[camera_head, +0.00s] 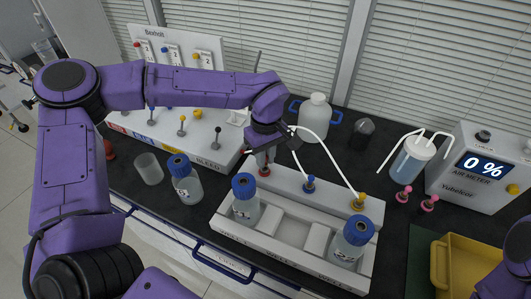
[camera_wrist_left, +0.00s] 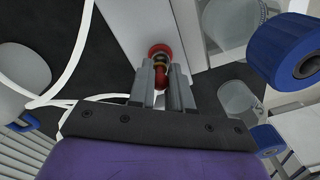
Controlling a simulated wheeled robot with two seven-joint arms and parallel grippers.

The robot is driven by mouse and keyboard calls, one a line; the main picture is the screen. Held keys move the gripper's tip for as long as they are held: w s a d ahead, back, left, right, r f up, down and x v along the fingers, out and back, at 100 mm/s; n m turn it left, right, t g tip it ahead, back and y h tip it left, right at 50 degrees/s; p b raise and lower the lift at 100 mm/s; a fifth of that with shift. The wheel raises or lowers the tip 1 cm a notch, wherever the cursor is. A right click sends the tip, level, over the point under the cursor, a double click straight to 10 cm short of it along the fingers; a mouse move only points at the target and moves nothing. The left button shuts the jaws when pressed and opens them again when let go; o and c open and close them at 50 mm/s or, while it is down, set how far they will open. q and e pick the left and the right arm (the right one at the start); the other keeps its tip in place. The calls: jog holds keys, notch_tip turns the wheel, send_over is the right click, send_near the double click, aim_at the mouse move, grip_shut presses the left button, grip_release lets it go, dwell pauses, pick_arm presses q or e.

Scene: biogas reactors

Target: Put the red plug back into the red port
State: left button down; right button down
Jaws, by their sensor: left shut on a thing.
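My left gripper (camera_head: 264,160) points down over the back ledge of the white bottle rack (camera_head: 290,222). Its fingers (camera_wrist_left: 165,85) are shut on the red plug (camera_wrist_left: 161,72) in the left wrist view. The red port (camera_wrist_left: 159,50) shows as a red ring just past the fingertips, close in line with the plug. In the head view a red part (camera_head: 264,172) shows under the fingertips at the ledge. I cannot tell whether the plug is seated in the port or just above it. My right gripper is not in view.
A blue plug (camera_head: 309,185) and a yellow plug (camera_head: 358,202) stand along the same ledge, with white tubes near my gripper. Blue-capped bottles (camera_head: 246,198) stand in the rack. The air meter (camera_head: 482,168) and a yellow tray (camera_head: 472,262) are at the right.

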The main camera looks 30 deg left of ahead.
pick_arm(q)
jog(key=shift+s, duration=0.15)
jog(key=shift+f, duration=0.7)
dwell(0.4)
dwell(0.3)
jog(key=c, duration=1)
grip_release()
jog(key=shift+o, duration=0.2)
jog(key=r, duration=0.5)
jog(key=r+b, duration=0.1)
jog(key=r, duration=0.4)
jog(key=shift+w+d+r, duration=0.1)
jog(key=shift+w+r, duration=0.1)
jog(key=shift+r, duration=0.1)
jog(key=shift+f, duration=0.1)
